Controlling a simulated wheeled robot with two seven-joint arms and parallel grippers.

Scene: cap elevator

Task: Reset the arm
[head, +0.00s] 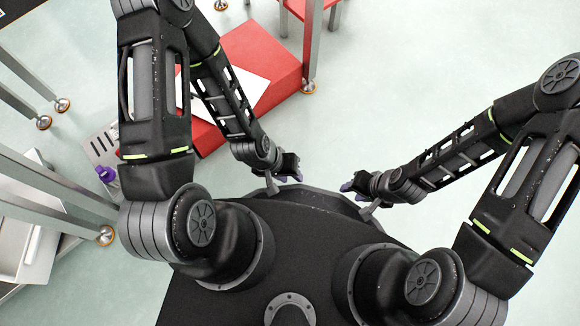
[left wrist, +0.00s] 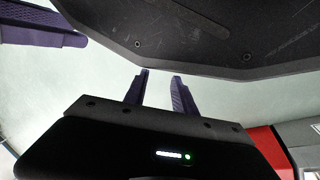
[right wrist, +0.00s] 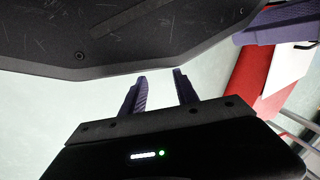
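My left gripper (head: 291,179) hangs low in front of my body in the head view, just left of the middle. In the left wrist view its two purple fingers (left wrist: 160,88) stand apart with nothing between them. My right gripper (head: 347,186) is to the right of it, at about the same height in the picture, pointing left. In the right wrist view its two purple fingers (right wrist: 160,88) are also apart and empty. The two grippers face each other with a gap between them. My dark body edge is close to both.
A red box (head: 265,50) with a white sheet (head: 247,91) on it lies beyond my left arm. Metal-legged frames and a purple-capped bottle (head: 107,174) are at the left. A white bin (head: 36,245) is at lower left. Pale floor (head: 405,70) is clear at upper right.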

